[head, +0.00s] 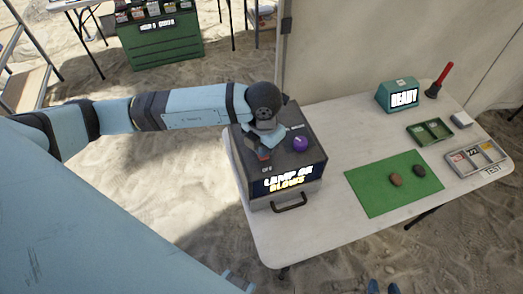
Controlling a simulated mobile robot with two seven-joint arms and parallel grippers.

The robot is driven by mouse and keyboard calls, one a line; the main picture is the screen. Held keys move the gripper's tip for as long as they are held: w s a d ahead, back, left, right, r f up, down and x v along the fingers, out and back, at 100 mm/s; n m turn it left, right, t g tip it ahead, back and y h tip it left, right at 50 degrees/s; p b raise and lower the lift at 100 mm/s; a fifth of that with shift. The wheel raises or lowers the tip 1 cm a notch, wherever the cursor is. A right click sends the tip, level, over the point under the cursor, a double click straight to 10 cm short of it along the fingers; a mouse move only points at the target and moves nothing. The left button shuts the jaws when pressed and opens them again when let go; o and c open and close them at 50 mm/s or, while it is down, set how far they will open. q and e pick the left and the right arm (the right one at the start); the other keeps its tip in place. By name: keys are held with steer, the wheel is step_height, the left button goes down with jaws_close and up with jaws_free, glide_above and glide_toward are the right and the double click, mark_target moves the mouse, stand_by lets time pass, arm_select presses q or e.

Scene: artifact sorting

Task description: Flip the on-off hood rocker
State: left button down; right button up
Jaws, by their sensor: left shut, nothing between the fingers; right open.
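The hood (312,165) is a dark box on the white table, with a purple knob (300,144) on its sloped top and a lit display (289,180) on its front. The rocker (264,155), small and reddish, sits at the left of the top, above a small label. My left gripper (259,143) is over the rocker, shut and empty; the wrist hides its fingertips, so contact cannot be told. The rocker's tilt is also unclear. My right gripper (383,288) shows only as two blue, separated tips at the bottom edge, open and away from the hood.
A green mat (370,199) with two stones lies right of the hood. Trays (430,132), a teal display box (398,96) and a red-handled tool (440,78) stand further right. A handle (289,202) juts from the hood's front. The table's front is clear.

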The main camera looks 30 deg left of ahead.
arm_select(q)
steer(key=shift+f+b, duration=0.45)
steer(key=shift+f, duration=0.2)
steer(key=shift+r, duration=0.15)
steer(key=shift+r+p, duration=1.95)
steer(key=shift+r, duration=1.5)
